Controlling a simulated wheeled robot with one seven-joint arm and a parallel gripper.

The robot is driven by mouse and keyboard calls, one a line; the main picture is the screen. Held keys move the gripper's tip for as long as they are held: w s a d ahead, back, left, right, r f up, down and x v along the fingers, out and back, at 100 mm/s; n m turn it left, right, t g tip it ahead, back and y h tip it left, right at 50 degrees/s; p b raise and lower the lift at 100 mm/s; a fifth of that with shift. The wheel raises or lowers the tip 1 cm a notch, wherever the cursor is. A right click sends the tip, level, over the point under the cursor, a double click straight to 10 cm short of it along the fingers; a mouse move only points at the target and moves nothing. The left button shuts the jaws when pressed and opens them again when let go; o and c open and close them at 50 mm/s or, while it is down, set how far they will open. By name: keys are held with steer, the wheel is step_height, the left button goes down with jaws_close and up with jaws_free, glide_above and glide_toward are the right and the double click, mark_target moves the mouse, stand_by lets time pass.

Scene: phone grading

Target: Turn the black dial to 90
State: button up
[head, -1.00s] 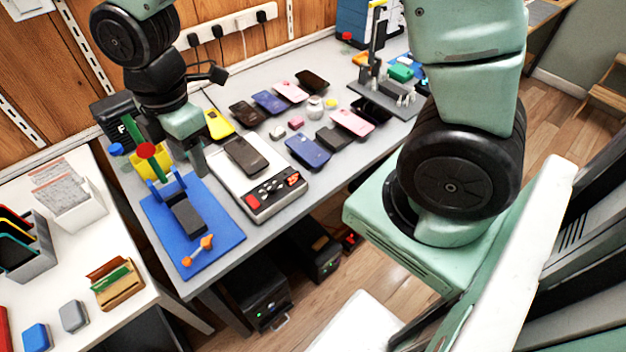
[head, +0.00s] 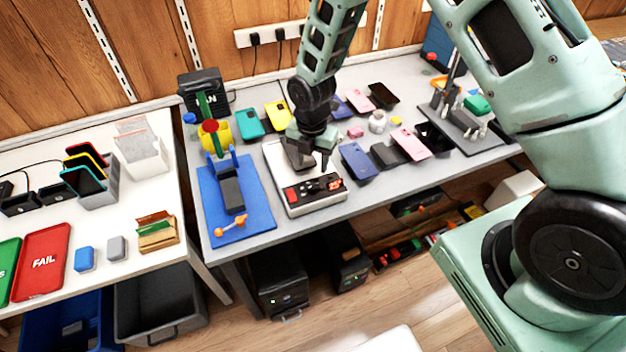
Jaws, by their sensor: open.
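The white device (head: 272,155) stands on the grey table with a dark control panel (head: 313,192) at its front edge. The panel carries red controls at both ends and small dark parts between them. The black dial is too small to make out for sure there. A dark phone (head: 297,155) lies on the device's top, partly hidden by my gripper. My gripper (head: 314,160) points down over the device, just behind the panel. It is open, with nothing seen between its fingers. I cannot tell whether it touches anything.
A blue mat (head: 255,205) with a dark block and orange handle lies left of the device. Several phones lie to the right, a blue one (head: 357,160) closest. A white side table (head: 140,205) holds trays and a red FAIL mat (head: 42,262).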

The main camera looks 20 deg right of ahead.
mark_target(312, 186)
step_height(312, 186, down, 9)
steer(key=shift+f+p, duration=0.15)
steer(key=shift+p, duration=0.75)
steer(key=c, duration=1)
